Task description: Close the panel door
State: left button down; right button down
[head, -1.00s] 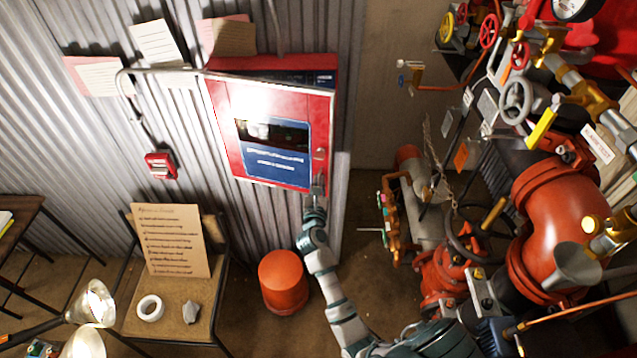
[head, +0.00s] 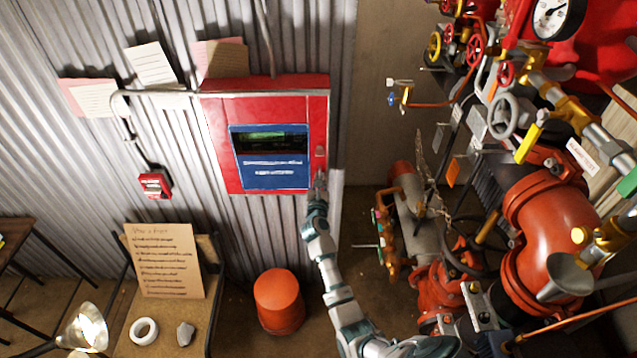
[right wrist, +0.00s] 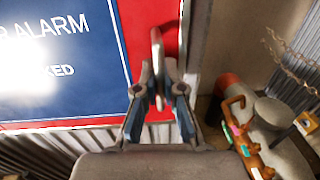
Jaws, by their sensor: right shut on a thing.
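The red panel door (head: 219,150) with its blue window and label plate (head: 271,175) lies about flush with the red box on the corrugated wall. Whether a thin gap is left at its edge I cannot tell. My right gripper (head: 318,182) is at the door's lower right edge. In the right wrist view the gripper (right wrist: 160,95) is shut on a grey door handle (right wrist: 156,45), which stands out from the red door face (right wrist: 148,18). My left gripper is not in view.
Red pipes and valves (head: 545,205) crowd the right side. An orange bucket (head: 279,302) stands on the floor below the panel. A chair with a cardboard sign (head: 165,260), a tape roll (head: 143,331) and a lamp (head: 84,328) are at lower left. A conduit (head: 150,93) runs left of the panel.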

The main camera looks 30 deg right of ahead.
jog(key=c, duration=1.6)
grip_release()
jog(key=shift+a+r, duration=0.1)
jog(key=shift+r, duration=0.05)
jog(key=shift+o, duration=0.2)
jog(key=shift+w, duration=0.1)
jog(key=shift+s+a+f, duration=0.1)
jog(key=shift+s+f, duration=0.1)
jog(key=shift+s, duration=0.05)
jog(key=v, duration=1.1)
jog(key=shift+a+r, duration=0.15)
jog(key=shift+a, duration=0.05)
jog(key=shift+s+d, duration=0.15)
jog(key=shift+d, duration=0.05)
